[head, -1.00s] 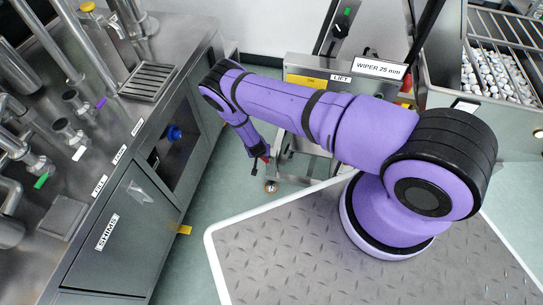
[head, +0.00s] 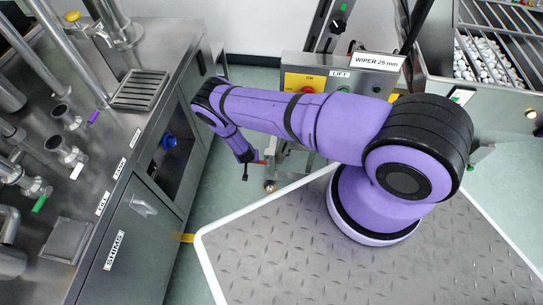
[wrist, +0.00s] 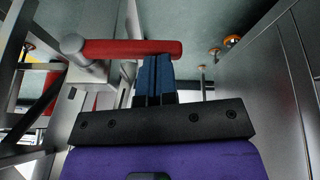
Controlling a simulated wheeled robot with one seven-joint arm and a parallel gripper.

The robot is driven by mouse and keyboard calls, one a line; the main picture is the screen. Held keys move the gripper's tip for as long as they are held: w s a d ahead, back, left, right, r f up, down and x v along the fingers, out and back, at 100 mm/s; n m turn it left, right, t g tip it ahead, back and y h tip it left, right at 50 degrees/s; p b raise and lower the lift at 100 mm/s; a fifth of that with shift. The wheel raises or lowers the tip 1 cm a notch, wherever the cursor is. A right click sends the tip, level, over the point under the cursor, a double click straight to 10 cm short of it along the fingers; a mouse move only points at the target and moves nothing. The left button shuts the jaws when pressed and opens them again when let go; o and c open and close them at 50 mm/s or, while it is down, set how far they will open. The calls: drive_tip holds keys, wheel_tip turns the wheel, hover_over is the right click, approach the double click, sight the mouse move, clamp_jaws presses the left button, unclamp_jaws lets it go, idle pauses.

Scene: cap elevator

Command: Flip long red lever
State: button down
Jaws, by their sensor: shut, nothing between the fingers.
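The long red lever (wrist: 135,48) lies level across the upper part of the wrist view. Its grey pivot end (wrist: 76,45) is at the left, by a metal frame. My gripper (wrist: 155,62) is shut and empty, its blue-and-black fingers pointing up at the lever's right half. The fingertips are right at the lever's lower edge; I cannot tell whether they touch it. In the head view my gripper (head: 245,170) hangs low beside the lift stand, with a small bit of red just right of it. My arm hides part of the stand.
The lift stand (head: 340,75) has a red knob on yellow (head: 309,88) and a "WIPER 25 mm" label. A steel cabinet (head: 125,230) with a "SHIMS" label stands at left. A bin of white pieces (head: 490,60) is at upper right. Green floor lies between cabinet and stand.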

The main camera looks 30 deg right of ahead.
drive_tip(key=shift+a+f, duration=0.1)
drive_tip(key=shift+f, duration=0.15)
drive_tip(key=shift+a+f, duration=0.1)
idle(0.4)
drive_tip(key=shift+w, duration=0.1)
